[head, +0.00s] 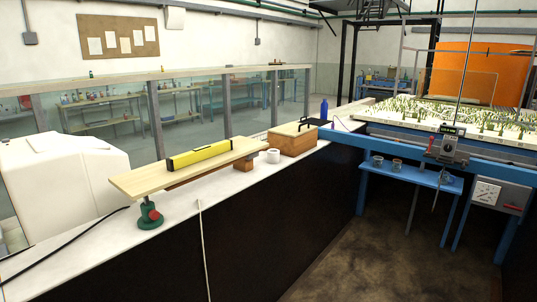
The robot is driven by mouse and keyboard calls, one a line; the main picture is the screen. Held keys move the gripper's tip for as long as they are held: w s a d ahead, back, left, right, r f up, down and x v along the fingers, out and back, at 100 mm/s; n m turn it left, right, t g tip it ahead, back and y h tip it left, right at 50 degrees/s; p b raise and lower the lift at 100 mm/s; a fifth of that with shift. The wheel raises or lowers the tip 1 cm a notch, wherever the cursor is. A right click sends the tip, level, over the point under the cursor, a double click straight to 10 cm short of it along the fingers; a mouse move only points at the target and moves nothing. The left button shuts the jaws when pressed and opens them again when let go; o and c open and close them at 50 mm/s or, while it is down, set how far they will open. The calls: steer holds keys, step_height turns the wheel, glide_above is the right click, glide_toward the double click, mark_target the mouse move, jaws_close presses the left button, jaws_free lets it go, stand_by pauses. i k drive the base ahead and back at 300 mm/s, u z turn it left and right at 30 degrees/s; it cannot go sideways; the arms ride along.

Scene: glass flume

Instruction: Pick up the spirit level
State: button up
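The spirit level (199,155) is a yellow bar with dark markings. In the head view it lies lengthwise on a pale wooden plank (147,181), left of the middle of the picture. The plank's near end rests over a green jack (150,215) with a red knob. Its far end is over a brown block (243,163). Nothing covers the spirit level. My gripper is not in the head view.
A white roll (273,156) and a wooden box (293,139) stand beyond the plank on the white ledge (190,205). A glass wall (195,105) runs behind. A large white housing (60,185) is at left. A blue bottle (324,109) stands farther back.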

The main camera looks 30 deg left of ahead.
mark_target(176, 163)
steer(key=u, duration=0.2)
steer(key=i, duration=1.1)
steer(key=u, duration=0.95)
steer(key=i, duration=1.15)
steer(key=u, duration=1.05)
